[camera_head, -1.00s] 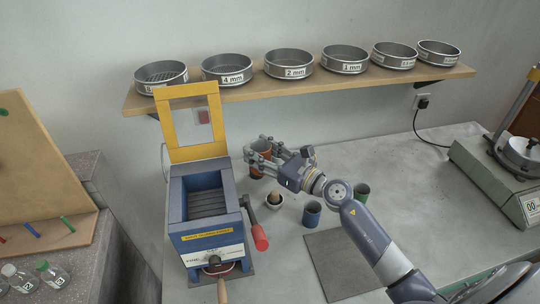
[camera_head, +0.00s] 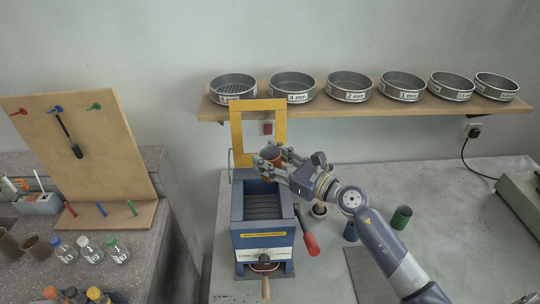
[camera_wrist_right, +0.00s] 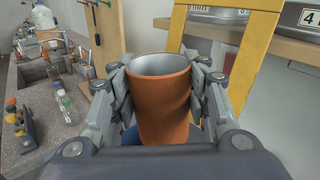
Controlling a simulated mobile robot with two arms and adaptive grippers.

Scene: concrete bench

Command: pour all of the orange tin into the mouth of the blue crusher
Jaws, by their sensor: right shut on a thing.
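The orange tin (camera_head: 271,154) is held upright by my right gripper (camera_head: 272,162), whose fingers close around its sides. The tin also fills the middle of the right wrist view (camera_wrist_right: 160,98), with its open rim up; its contents cannot be seen. The blue crusher (camera_head: 237,215) stands on the bench with its yellow-framed lid (camera_head: 237,135) raised at the back. Its open mouth (camera_head: 264,203) shows dark ribs inside. The tin is above the back edge of the mouth, in front of the lid frame. My left gripper is not in view.
A shelf (camera_head: 350,104) of sieves runs behind. A pegboard (camera_head: 85,150) stands left.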

